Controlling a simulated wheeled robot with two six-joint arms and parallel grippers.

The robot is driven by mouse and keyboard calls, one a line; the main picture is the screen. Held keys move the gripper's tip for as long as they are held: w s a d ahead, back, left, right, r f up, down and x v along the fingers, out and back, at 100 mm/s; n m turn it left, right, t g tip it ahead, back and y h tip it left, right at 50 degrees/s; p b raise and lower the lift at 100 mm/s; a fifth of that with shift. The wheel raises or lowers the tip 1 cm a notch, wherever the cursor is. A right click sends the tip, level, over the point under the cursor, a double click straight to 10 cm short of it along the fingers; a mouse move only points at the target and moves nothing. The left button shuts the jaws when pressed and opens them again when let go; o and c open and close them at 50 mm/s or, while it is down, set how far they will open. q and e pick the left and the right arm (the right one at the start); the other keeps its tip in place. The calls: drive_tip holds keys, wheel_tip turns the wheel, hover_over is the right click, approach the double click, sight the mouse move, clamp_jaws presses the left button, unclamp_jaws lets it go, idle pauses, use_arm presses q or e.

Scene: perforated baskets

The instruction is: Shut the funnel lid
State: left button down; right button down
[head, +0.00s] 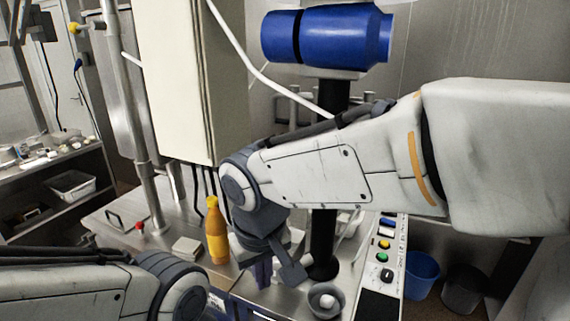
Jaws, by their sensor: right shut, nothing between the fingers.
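My right arm reaches in from the right across the middle, and its gripper (278,268) points down over the steel worktop, shut and empty. A small round grey cup-like part (325,299) sits just right of and below the gripper, apart from it. It may be the funnel, but I cannot tell for sure, and I cannot make out a lid or its position. My right arm and gripper hide part of the machine behind them. My left arm enters at the bottom left; its gripper is out of the frame.
An orange bottle (216,232) stands upright left of my right gripper. A black column with a blue motor (328,36) rises behind my arm. A control panel (383,257) with coloured buttons lies to the right. A blue bin (421,274) stands on the floor beyond.

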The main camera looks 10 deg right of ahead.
drive_tip(key=w+d+r+m+t+h, duration=0.25)
drive_tip(key=w+r, duration=0.25)
drive_tip(key=w, duration=0.3)
drive_tip(key=w+d+r+m+t+h, duration=0.1)
drive_tip(key=w+d+r+m, duration=0.3)
drive_tip(key=w, duration=0.5)
drive_tip(key=w+d+r+m+t+h, duration=0.1)
drive_tip(key=w+r+m, duration=0.3)
drive_tip(key=w+r, duration=0.35)
drive_tip(key=shift+w+d+f+p, duration=0.25)
drive_tip(key=shift+w+f+p, duration=0.3)
drive_tip(key=shift+f, duration=0.8)
drive_tip(key=shift+w+d+f+p, duration=0.3)
drive_tip(key=shift+f+p, duration=0.5)
drive_tip(key=shift+f, duration=0.6)
drive_tip(key=shift+w+d+f+p, duration=0.25)
drive_tip(key=shift+w+f+p, duration=0.3)
drive_tip(key=shift+f, duration=0.8)
drive_tip(key=shift+s, duration=0.1)
